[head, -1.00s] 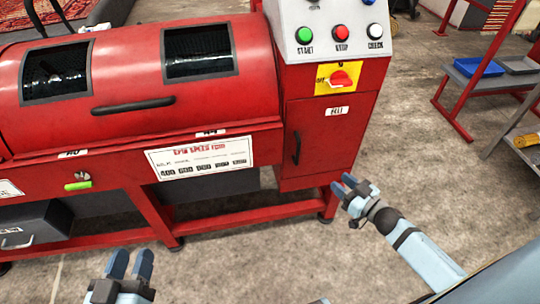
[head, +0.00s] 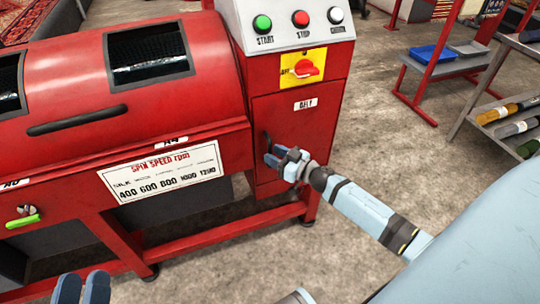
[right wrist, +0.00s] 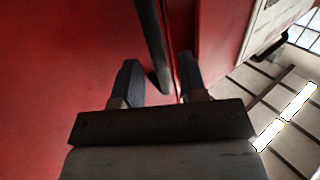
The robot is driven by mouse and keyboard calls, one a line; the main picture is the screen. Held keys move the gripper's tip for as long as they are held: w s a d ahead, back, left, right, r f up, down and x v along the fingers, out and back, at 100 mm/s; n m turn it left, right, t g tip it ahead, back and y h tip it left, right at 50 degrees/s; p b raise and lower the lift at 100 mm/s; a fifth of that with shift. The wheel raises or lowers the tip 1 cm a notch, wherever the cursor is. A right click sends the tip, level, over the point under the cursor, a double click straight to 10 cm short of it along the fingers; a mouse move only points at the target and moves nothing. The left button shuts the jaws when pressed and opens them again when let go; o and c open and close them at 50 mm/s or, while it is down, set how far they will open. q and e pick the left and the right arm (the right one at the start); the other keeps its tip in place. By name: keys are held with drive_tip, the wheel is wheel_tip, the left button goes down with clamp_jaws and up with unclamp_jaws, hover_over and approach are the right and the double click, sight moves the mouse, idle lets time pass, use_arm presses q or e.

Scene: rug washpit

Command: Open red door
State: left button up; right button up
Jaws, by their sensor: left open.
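The red door (head: 308,128), labelled BELT, is closed below the control panel of the red machine. It fills the left of the right wrist view (right wrist: 60,80). Its black upright handle (head: 266,141) is partly hidden by my right gripper (head: 280,157). In the right wrist view the handle (right wrist: 152,42) runs between the two spread fingers of my right gripper (right wrist: 158,82); I cannot tell whether either finger touches it. My left gripper (head: 82,287) is open and empty at the bottom left, below the machine and away from the door.
Above the door are a yellow plate with a red rotary switch (head: 304,68) and a panel with START, STOP and a third button (head: 300,18). A red frame rail (head: 250,220) runs below. A shelf with bottles (head: 510,110) stands at right. The floor between is clear.

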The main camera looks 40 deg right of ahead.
drive_tip(key=shift+x, duration=1)
use_arm(q)
drive_tip(key=shift+f, duration=0.35)
use_arm(e)
clamp_jaws()
use_arm(q)
drive_tip(key=shift+r, duration=0.1)
